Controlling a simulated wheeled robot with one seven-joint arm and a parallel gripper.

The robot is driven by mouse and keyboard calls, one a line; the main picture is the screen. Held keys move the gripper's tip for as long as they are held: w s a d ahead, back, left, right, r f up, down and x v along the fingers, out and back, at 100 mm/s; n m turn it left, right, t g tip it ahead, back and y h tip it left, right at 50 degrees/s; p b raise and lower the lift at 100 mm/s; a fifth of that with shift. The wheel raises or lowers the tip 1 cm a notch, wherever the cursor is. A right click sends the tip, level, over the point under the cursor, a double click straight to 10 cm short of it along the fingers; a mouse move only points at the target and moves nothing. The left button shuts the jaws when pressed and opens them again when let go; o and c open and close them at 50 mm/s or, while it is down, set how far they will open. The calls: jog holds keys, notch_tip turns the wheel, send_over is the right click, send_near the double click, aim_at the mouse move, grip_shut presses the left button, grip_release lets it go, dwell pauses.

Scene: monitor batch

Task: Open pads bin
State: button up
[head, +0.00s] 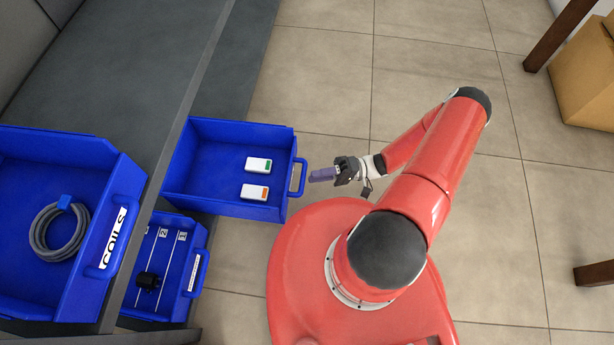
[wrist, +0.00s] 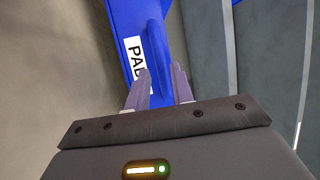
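The pads bin (head: 230,130) is a blue open-topped bin, pulled well out from the shelf in the head view. Two white boxes lie in it, one with a green end (head: 258,165) and one with an orange end (head: 255,192). Its front handle (head: 298,177) faces my gripper (head: 318,175), whose fingertips are just off the handle. In the wrist view, the label reading "PA…" (wrist: 135,60) shows, partly hidden by a finger. The blue handle (wrist: 157,50) lines up with the gap between my parted fingers (wrist: 158,90). Nothing is held.
The coils bin (head: 120,200) with a grey coiled cable (head: 58,230) stands at left. A cardboard box (head: 585,85) stands at far right. The tiled floor (head: 320,60) beyond my arm is clear.

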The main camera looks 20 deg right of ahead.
jog(key=d, duration=0.3)
jog(key=shift+f, duration=0.25)
notch_tip(320, 180, up, 28)
jog(key=w+d+n+g+h+p, duration=0.2)
jog(key=w+g+h+p, duration=0.15)
jog(key=h, duration=1.05)
jog(key=s+a+r+m+t+h+p, duration=0.1)
jog(key=s+a+r+t+h, duration=0.1)
jog(key=r, duration=0.9)
jog(key=s+a+r+m+t+h+p, duration=0.2)
jog(key=s+r+t+h, duration=0.2)
jog(key=s+r+t, duration=0.3)
jog(key=v, duration=0.5)
jog(key=shift+a, duration=0.2)
